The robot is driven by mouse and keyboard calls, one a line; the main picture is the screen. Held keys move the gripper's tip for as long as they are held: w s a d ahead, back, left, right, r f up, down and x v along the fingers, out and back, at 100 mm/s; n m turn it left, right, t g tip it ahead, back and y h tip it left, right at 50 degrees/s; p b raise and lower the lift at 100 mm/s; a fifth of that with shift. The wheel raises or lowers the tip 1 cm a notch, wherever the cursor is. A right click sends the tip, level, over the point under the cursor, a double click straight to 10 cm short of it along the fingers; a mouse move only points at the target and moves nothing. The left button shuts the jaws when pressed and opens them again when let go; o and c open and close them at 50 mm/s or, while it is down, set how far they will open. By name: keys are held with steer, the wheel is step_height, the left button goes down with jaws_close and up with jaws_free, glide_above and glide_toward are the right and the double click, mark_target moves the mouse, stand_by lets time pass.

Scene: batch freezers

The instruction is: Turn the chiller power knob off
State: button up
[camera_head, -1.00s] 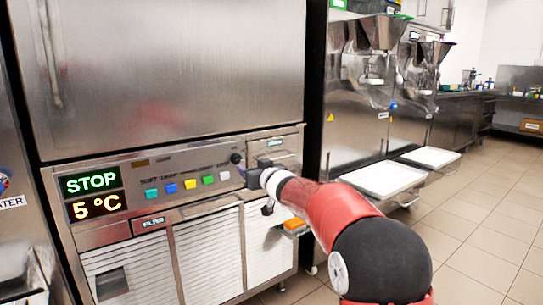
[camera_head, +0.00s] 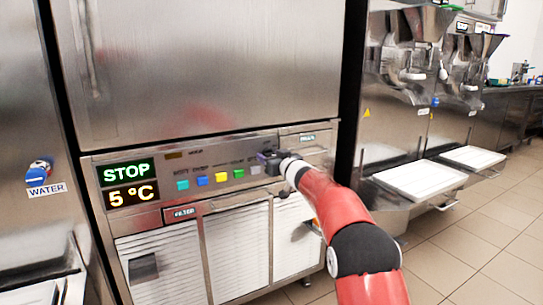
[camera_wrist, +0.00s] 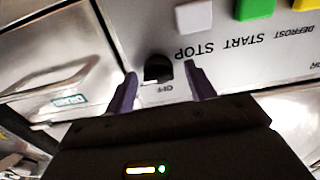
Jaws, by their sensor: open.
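The chiller's control panel (camera_head: 150,163) runs across the cabinet front, with a display (camera_head: 129,184) reading STOP and 5 °C. I cannot tell whether the fingertips reach the panel. In the head view my gripper (camera_head: 268,160) is at the right end of the panel and hides the knob.
Coloured buttons (camera_head: 221,177) line the panel left of my gripper; a grey button (camera_wrist: 194,17) lies near the knob in the wrist view. A blue water knob (camera_head: 38,174) is at far left. Machines with white trays (camera_head: 425,180) stand right. The tiled floor there is clear.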

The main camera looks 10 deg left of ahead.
steer(key=c, duration=1)
steer(key=shift+o, duration=0.2)
steer(key=shift+n, duration=0.4)
steer(key=shift+n+b, duration=1.25)
steer(key=shift+n, duration=7.25)
